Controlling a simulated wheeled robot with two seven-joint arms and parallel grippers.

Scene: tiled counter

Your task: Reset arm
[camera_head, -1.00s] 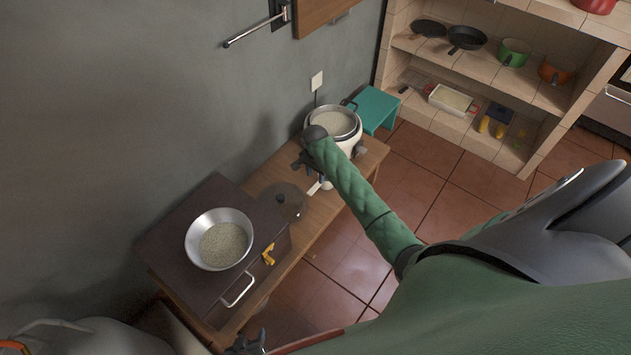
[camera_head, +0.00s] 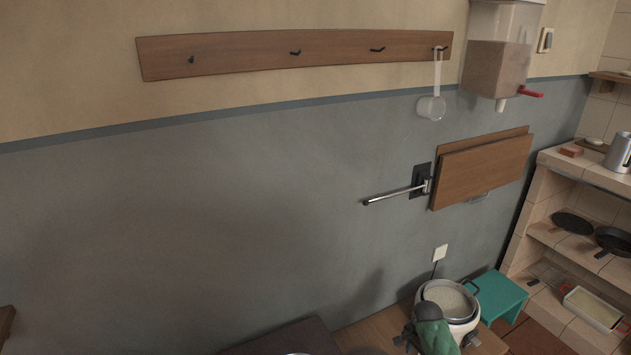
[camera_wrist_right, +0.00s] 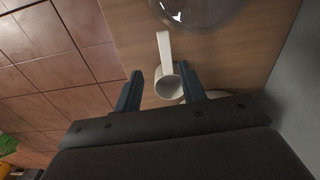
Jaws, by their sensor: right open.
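My right gripper (camera_wrist_right: 160,84) is open in the right wrist view, its two dark fingers apart. A white cup with a long flat handle (camera_wrist_right: 164,48) shows between and beyond the fingertips, over the wooden bench; I cannot tell whether the fingers touch it. The right fingers are mostly out of frame there. My left gripper is not in view.
The cooker holds a pot (camera_head: 448,298) with pale grains. A teal stool (camera_head: 500,294) stands beside it. A metal arm (camera_head: 392,194) and wooden panel (camera_head: 482,170) are on the wall, under a dispenser (camera_head: 497,65). A clear lid (camera_wrist_right: 198,12) lies on the bench.

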